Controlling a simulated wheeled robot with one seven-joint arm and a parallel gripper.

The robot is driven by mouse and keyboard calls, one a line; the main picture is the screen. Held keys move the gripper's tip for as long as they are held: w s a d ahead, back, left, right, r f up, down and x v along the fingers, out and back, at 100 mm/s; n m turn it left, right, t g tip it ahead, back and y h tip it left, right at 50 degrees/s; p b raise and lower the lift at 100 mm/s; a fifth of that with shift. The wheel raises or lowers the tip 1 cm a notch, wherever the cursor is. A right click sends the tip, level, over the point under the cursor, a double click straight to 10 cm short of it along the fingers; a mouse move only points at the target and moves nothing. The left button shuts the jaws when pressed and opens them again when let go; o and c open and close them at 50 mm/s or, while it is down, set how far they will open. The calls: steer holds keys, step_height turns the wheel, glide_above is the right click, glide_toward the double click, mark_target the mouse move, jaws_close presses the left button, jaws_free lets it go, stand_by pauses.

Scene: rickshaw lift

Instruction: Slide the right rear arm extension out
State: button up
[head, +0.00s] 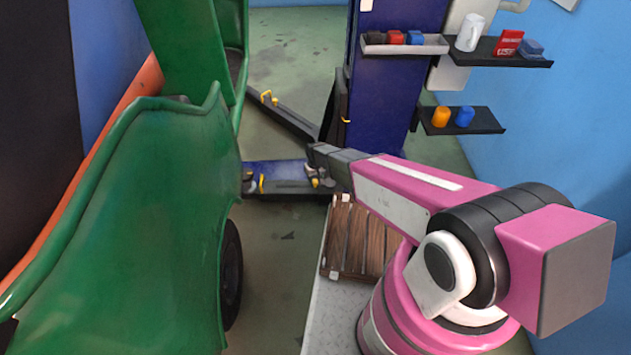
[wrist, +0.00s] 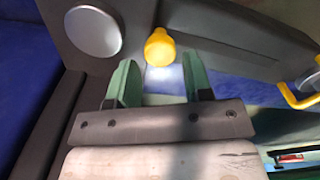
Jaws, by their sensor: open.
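My gripper (wrist: 157,72) has two green fingers, apart, with nothing held between them. A yellow knob (wrist: 160,47) lies at the far end of the gap, just beyond the fingertips; contact is unclear. It sits by a dark lift arm part (wrist: 230,38), with a round silver pad (wrist: 92,33) to the left. In the head view, my arm reaches toward the low blue lift arm (head: 275,170) with a dark front section (head: 287,188). My wrist hides part of that arm. I cannot tell how far the extension is out.
A green rickshaw body (head: 130,220) fills the left. A blue lift column (head: 395,75) stands behind my arm. Another dark lift arm (head: 285,115) angles back-left. A bent yellow handle (wrist: 297,98) is at the wrist view's right. Wall shelves (head: 500,52) hold small items.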

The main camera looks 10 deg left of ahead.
mark_target(315, 181)
steer(key=shift+f, duration=1.55)
jaws_close()
steer(key=s+a, duration=0.1)
steer(key=a, duration=0.5)
steer(key=s+a, duration=0.1)
steer(key=a, duration=0.4)
steer(key=s+a, duration=0.1)
steer(key=a, duration=0.5)
steer(key=shift+s+a, duration=0.2)
steer(key=shift+a, duration=0.15)
jaws_free()
steer(key=shift+a, duration=0.1)
